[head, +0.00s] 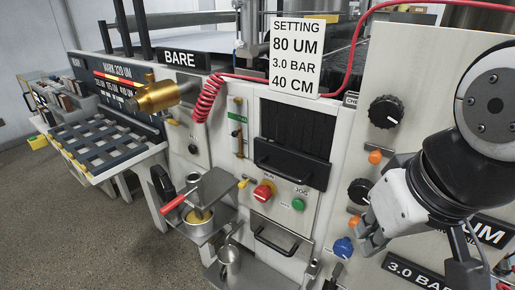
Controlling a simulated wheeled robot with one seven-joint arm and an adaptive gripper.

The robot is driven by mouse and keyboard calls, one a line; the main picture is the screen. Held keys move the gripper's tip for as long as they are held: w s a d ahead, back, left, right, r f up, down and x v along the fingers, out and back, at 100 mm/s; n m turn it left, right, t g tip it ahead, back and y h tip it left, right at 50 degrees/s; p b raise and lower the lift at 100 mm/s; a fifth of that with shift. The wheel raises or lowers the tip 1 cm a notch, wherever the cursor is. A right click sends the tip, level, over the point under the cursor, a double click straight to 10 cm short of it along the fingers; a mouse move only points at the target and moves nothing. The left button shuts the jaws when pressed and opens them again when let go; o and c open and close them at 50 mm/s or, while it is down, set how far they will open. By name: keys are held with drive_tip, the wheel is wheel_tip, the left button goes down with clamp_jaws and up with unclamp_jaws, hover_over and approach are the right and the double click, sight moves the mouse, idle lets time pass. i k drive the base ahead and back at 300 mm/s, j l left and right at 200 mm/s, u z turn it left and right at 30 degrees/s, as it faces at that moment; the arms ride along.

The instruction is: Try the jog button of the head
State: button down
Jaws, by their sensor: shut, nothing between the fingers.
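The green jog button (298,204) sits on the pale front panel under a small label that reads JOG. It is to the right of a red knob (263,191) under a label that looks like RUN. My gripper (370,243) is at the right, pointing down and left. It is shut and empty, right of the jog button and lower in the picture, apart from it. Its fingertips are small and partly dark, close in the picture to a blue knob (343,247). The jog button is in full view.
A dark drawer-like front with a handle (290,165) is above the buttons. Black dials (386,111) and orange knobs are on the right panel. A cup stand with a red handle (173,204) juts out at left. A red hose (207,95) hangs above. The floor at left is free.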

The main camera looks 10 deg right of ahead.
sight(298, 204)
drive_tip(key=j, duration=0.45)
drive_tip(key=k+j+z, duration=0.15)
drive_tip(key=j, duration=0.25)
drive_tip(key=k+j, duration=0.1)
drive_tip(key=j, duration=0.3)
drive_tip(key=j+z, duration=0.1)
drive_tip(key=j, duration=0.35)
drive_tip(key=k+j, duration=0.15)
drive_tip(key=j, duration=0.25)
drive_tip(key=z, duration=0.05)
